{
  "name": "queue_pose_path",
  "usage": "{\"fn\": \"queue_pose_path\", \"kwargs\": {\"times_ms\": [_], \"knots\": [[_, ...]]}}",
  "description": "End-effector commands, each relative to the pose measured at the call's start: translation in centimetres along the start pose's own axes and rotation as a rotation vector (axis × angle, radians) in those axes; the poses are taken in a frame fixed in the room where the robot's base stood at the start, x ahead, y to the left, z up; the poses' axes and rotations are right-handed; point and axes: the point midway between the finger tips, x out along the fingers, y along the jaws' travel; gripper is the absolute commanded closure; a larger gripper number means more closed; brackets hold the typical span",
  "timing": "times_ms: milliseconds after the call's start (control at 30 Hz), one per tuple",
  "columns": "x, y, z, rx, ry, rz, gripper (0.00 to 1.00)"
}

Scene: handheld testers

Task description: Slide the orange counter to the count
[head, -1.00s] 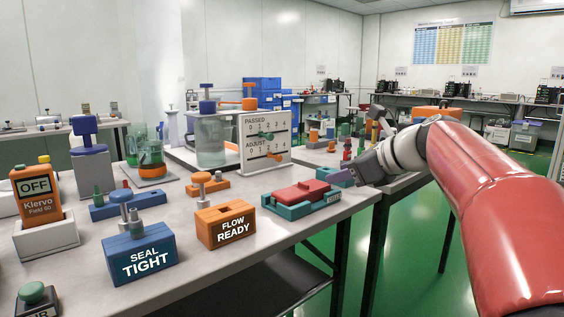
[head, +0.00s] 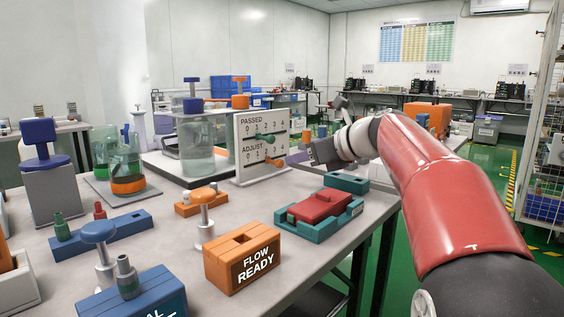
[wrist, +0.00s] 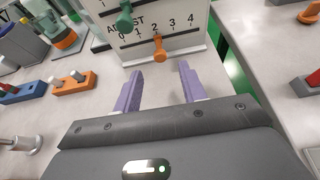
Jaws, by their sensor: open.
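A white board (head: 246,170) marked PASSED and ADJUST stands upright on the table, with two numbered slots. The orange counter (head: 272,162) sticks out of the lower ADJUST slot; in the wrist view it (wrist: 159,47) sits below about the 2. A green counter (head: 270,138) sits in the upper PASSED slot, and it also shows in the wrist view (wrist: 124,18). My gripper (wrist: 158,74) is open and empty, its two purple fingers pointing at the board, apart from it and lined up with the orange counter. In the head view, the gripper (head: 300,157) is right of the board, partly hidden.
An orange FLOW READY block (head: 242,258), a teal tray with a red block (head: 318,206) and a small orange block (head: 203,203) stand in front of the board. Glass beakers (head: 201,150) stand to its left. Bare table lies between the board and my gripper.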

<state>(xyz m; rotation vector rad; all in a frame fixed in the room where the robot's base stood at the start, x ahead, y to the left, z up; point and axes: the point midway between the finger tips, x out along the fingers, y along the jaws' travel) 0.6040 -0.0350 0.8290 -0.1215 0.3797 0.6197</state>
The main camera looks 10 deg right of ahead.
Motion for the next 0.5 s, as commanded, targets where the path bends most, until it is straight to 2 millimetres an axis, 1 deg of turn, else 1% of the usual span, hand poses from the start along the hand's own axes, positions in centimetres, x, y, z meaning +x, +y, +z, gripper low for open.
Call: {"fn": "queue_pose_path", "kwargs": {"times_ms": [33,200,333,500], "knots": [[1.1,0.1,-0.2,-0.001,0.001,0.004,0.59],[3.8,0.1,-0.1,-0.001,0.000,0.003,0.59],[5.0,0.0,-0.1,-0.002,0.001,0.001,0.59],[5.6,0.0,0.0,-0.002,0.000,0.000,0.59]]}}
